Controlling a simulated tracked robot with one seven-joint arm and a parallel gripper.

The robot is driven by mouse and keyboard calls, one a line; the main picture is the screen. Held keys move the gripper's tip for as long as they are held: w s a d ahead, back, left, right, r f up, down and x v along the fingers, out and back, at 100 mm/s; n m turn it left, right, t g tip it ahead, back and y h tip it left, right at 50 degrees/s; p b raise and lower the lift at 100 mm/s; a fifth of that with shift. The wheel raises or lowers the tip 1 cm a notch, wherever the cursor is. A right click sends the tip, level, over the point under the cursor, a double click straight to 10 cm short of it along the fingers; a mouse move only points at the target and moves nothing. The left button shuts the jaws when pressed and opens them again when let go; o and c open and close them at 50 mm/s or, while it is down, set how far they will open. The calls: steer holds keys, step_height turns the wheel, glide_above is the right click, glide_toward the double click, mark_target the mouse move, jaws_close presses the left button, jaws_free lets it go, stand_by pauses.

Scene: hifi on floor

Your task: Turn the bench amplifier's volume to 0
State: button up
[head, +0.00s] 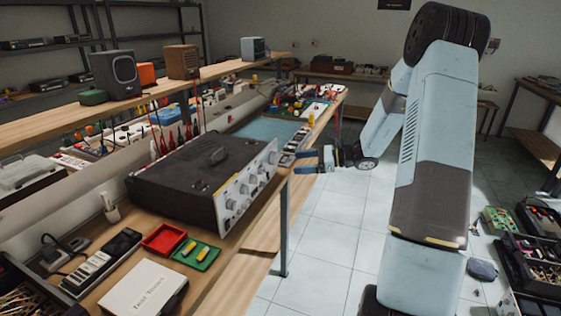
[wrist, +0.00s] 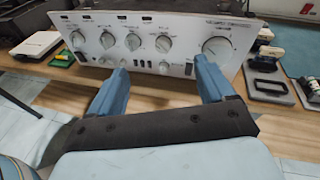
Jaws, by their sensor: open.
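The bench amplifier (head: 208,178) is a dark box with a silver front panel, standing on the wooden workbench in the head view. In the wrist view its front panel (wrist: 150,40) faces me, with a row of several smaller knobs and a larger knob (wrist: 217,47) at the right end. I cannot read which label marks the volume. My gripper (head: 308,160) is open and empty in front of the panel. In the wrist view its two blue fingers (wrist: 160,82) point at the panel, the right one just below the larger knob. They appear apart from the knobs.
On the bench by the amplifier are a red tray (head: 163,239), a green tray (head: 196,254) and a white box (head: 143,290). A blue mat (head: 268,130) lies beyond. A shelf with speakers (head: 115,72) runs behind. The tiled floor (head: 330,235) before the bench is clear.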

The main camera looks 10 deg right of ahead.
mark_target(277, 159)
steer(key=w+d+f+m+t, duration=0.5)
steer(key=d+f, duration=0.1)
steer(key=x, duration=1.3)
steer(key=shift+a+r, duration=0.1)
steer(key=shift+a, duration=0.05)
steer(key=shift+c, duration=0.5)
steer(key=c, duration=1)
steer(key=shift+o, duration=0.2)
